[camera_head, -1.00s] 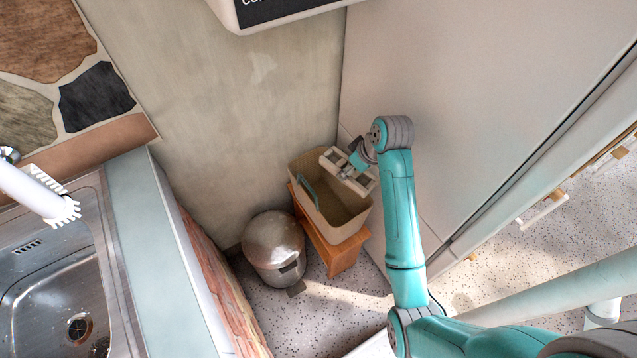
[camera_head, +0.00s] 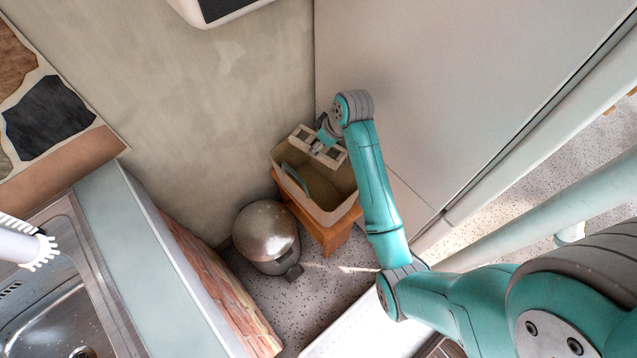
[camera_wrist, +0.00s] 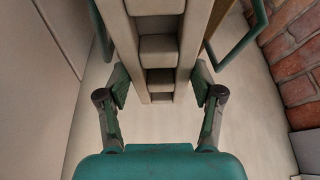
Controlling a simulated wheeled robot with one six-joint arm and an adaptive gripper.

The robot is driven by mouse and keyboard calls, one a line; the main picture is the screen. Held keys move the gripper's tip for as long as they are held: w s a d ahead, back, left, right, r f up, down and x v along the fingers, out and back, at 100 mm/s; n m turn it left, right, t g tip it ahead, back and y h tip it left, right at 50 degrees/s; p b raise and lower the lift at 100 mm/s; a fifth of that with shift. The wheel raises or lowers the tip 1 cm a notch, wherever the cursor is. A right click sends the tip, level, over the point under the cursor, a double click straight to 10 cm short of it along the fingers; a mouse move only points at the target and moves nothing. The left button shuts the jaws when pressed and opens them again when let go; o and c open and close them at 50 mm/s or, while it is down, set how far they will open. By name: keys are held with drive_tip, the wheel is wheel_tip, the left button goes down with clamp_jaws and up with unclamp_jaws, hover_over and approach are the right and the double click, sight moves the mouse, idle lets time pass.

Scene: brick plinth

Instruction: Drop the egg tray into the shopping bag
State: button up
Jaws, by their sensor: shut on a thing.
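The egg tray (camera_wrist: 157,24) is a cream, long piece with a row of square hollows. My gripper (camera_wrist: 160,88) is shut on it, with a finger pad against each side, in the wrist view. In the head view my gripper (camera_head: 319,147) holds the egg tray (camera_head: 303,132) over the back part of the shopping bag's opening. The shopping bag (camera_head: 334,217) is beige, open at the top, with teal handles. Its inside is partly hidden by the tray. The head view does not show clearly how high the tray is above the rim.
The bag stands on an orange-brown stool (camera_head: 327,239). A round metal bin (camera_head: 265,230) stands at its left. A plain wall is behind, and a tall white panel (camera_head: 430,90) is close on the right. A counter with a sink (camera_head: 45,290) is at the left.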

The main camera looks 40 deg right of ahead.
drive_tip(key=shift+f, duration=0.75)
drive_tip(key=o, duration=1.3)
drive_tip(key=shift+r, duration=0.1)
drive_tip(key=v, duration=1.2)
drive_tip(key=shift+s, duration=0.1)
